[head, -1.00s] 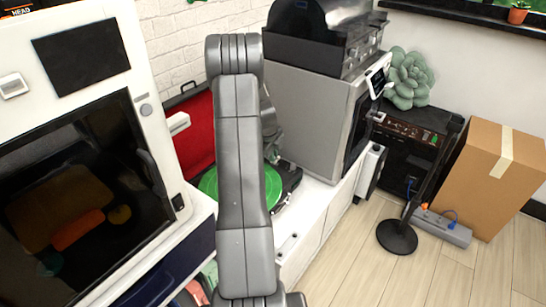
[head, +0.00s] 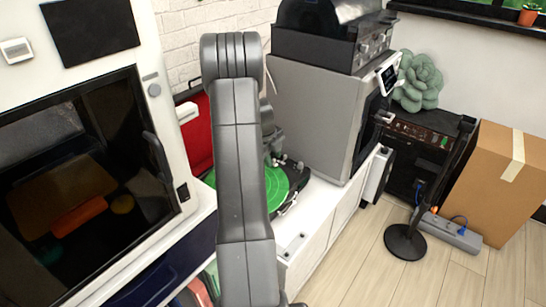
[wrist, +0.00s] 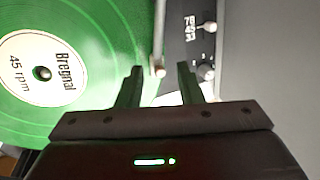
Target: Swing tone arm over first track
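The green record (wrist: 85,85), with a cream label reading "Bregnal 45 rpm", lies on the turntable and fills the left of the wrist view. In the head view the record (head: 275,183) is partly hidden behind my arm. The pale tone arm (wrist: 159,40) comes down from the top of the wrist view, and its end lies at the record's right edge. My gripper (wrist: 159,80) is open, with one finger on each side of the tone arm's end. A gap shows on both sides; I cannot tell the height between them.
The turntable's red lid (head: 198,132) stands open behind the record. Dark controls (wrist: 205,45) with knobs are right of the tone arm. A large white machine (head: 165,110) stands left, a grey machine (head: 315,115) right. A cardboard box (head: 495,180) stands on the floor.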

